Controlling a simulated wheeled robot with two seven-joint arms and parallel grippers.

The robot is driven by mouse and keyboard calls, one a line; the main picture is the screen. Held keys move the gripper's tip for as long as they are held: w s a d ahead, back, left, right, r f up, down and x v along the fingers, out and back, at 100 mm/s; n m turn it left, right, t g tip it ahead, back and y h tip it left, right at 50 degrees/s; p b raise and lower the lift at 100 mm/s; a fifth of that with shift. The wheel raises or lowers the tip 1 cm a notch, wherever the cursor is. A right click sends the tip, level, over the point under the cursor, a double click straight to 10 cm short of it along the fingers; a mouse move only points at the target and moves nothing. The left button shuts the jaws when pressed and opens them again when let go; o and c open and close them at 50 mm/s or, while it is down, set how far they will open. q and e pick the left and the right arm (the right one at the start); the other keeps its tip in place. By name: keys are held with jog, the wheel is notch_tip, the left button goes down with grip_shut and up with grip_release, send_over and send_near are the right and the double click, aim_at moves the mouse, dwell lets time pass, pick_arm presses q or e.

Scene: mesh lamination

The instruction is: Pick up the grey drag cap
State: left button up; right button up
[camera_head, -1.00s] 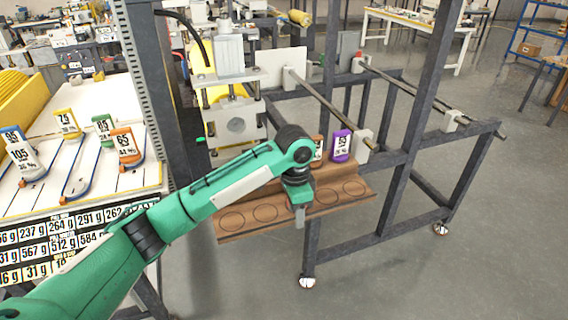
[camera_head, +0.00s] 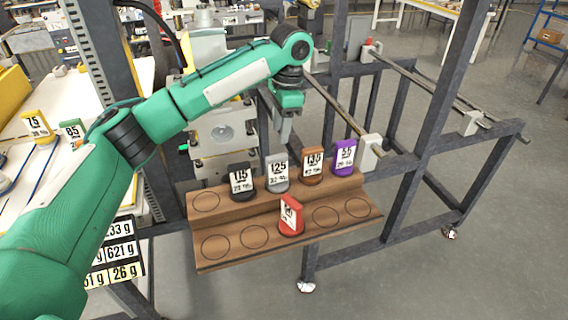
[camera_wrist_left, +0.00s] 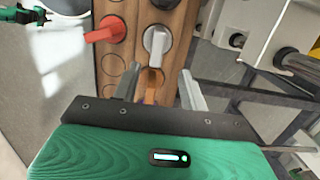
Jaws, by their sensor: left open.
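The grey drag cap (camera_head: 277,172), labelled 125, stands upright on the upper step of a wooden rack (camera_head: 255,256). It is between the black cap (camera_head: 241,180) and the orange cap (camera_head: 312,167). In the left wrist view the grey cap (camera_wrist_left: 157,42) shows from above, beyond the fingertips. My left gripper (camera_head: 284,140) is above and behind the grey cap, pointing down, apart from it. In the left wrist view its two fingers (camera_wrist_left: 158,88) are spread and empty, with the orange cap (camera_wrist_left: 150,84) showing between them.
A purple cap (camera_head: 343,157) stands at the right end of the upper step. A red cap (camera_head: 290,215) stands on the lower step, in front of the grey one. Dark frame posts (camera_head: 440,90) and a rail (camera_head: 335,105) rise close behind and right of the rack.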

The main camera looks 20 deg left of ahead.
aim_at(277, 156)
pick_arm(q)
jog(key=shift+w+f, duration=0.1)
jog(key=shift+f, duration=0.1)
jog(key=f, duration=0.1)
jog(key=s+f, duration=0.1)
jog(key=f+p, duration=0.1)
jog(key=shift+s+a+f, duration=0.2)
jog(key=shift+a+f, duration=0.1)
jog(key=shift+f, duration=0.05)
notch_tip(277, 156, down, 3)
jog(key=shift+w+a+r, duration=0.1)
jog(key=shift+f+p, duration=0.3)
jog(key=shift+f, duration=0.1)
jog(key=shift+f+p, duration=0.4)
jog(key=shift+f, duration=0.15)
notch_tip(277, 156, down, 4)
jog(key=shift+r+p, duration=0.2)
jog(key=shift+p, duration=0.5)
jog(key=shift+a+f, duration=0.1)
jog(key=shift+f, duration=0.2)
jog(key=c, duration=0.8)
grip_shut()
pick_arm(e)
jog(key=s+r, duration=0.1)
jog(key=r, duration=0.1)
jog(key=s+r, duration=0.1)
jog(key=shift+r, duration=0.35)
